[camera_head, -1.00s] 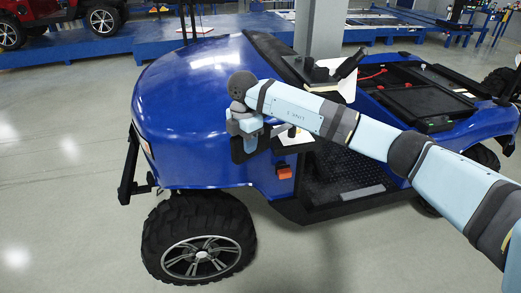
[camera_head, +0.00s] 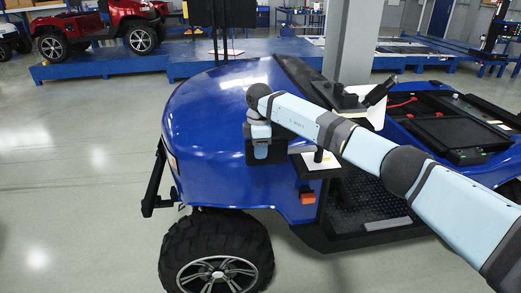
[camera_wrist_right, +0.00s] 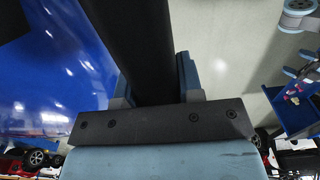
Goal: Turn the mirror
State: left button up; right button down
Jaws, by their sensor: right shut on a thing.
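The mirror (camera_head: 266,153) is a dark, roughly square panel beside the blue vehicle's front fender. My right gripper (camera_head: 258,130) is at its upper side, partly hidden behind my own wrist. In the right wrist view, a broad black piece (camera_wrist_right: 137,45), apparently the mirror, runs between the two fingers of the right gripper (camera_wrist_right: 155,88). The gripper is shut on it. The mirror's reflecting face and the exact finger contact cannot be made out. My left gripper is in neither view.
The blue vehicle (camera_head: 215,110) fills the middle, with its front wheel (camera_head: 215,265) below the mirror. A grey column (camera_head: 348,45) stands behind it. A red vehicle (camera_head: 125,25) is on a blue platform (camera_head: 110,62) at the back. The floor at left is clear.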

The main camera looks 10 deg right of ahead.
jog(key=shift+w+d+r, duration=0.1)
jog(key=shift+d+r, duration=0.05)
jog(key=shift+r, duration=0.05)
jog(key=c, duration=1)
grip_release()
jog(key=shift+o, duration=1.2)
jog(key=shift+w+f, duration=0.1)
jog(key=shift+f, duration=0.05)
notch_tip(320, 180, up, 14)
jog(key=shift+b, duration=0.4)
jog(key=shift+f, duration=0.15)
